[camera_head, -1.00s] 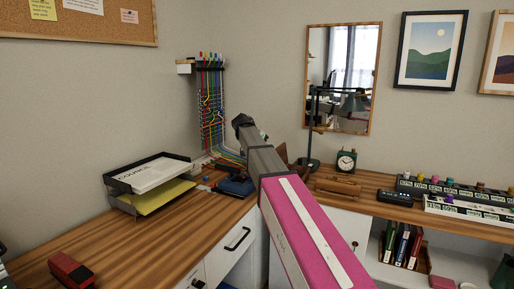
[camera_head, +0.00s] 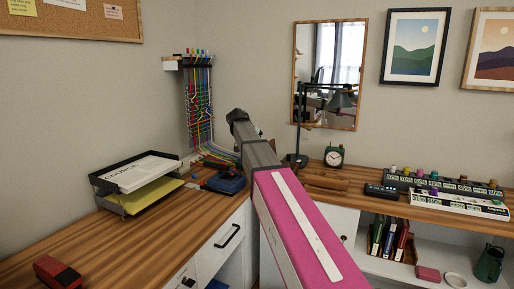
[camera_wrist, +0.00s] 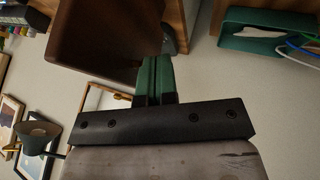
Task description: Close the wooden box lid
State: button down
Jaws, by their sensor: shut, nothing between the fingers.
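The brown wooden box is mostly hidden behind my arm in the head view; only a thin brown piece (camera_head: 272,145) shows beside the arm, probably its raised lid. In the wrist view a large brown panel (camera_wrist: 95,35) stands close to my gripper at the upper left and looks like the open lid. My gripper (camera_wrist: 154,62) has its green fingers shut together with nothing between them. The fingertips are beside the panel's edge; I cannot tell whether they touch it. In the head view the fingers are hidden by the arm.
A desk lamp (camera_head: 301,130), a clock (camera_head: 334,156) and a wooden piece (camera_head: 325,182) stand right of my arm. Coloured cables (camera_head: 199,100) hang at the left, above a blue object (camera_head: 225,183). A paper tray (camera_head: 130,205) sits on the left desk.

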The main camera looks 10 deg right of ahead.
jog(key=shift+d, duration=0.1)
jog(key=m+t+y, duration=0.4)
jog(key=t+y, duration=0.5)
jog(key=y, duration=0.3)
send_near(273, 143)
notch_tip(273, 143, down, 7)
jog(key=s+d, duration=0.2)
jog(key=s, duration=0.1)
jog(key=shift+s+d+f, duration=0.2)
jog(key=shift+d+f, duration=0.05)
jog(key=shift+f, duration=0.3)
jog(key=shift+s+d+f, duration=0.2)
jog(key=shift+d+f, duration=0.05)
jog(key=shift+f, duration=0.35)
jog(key=shift+r, duration=0.1)
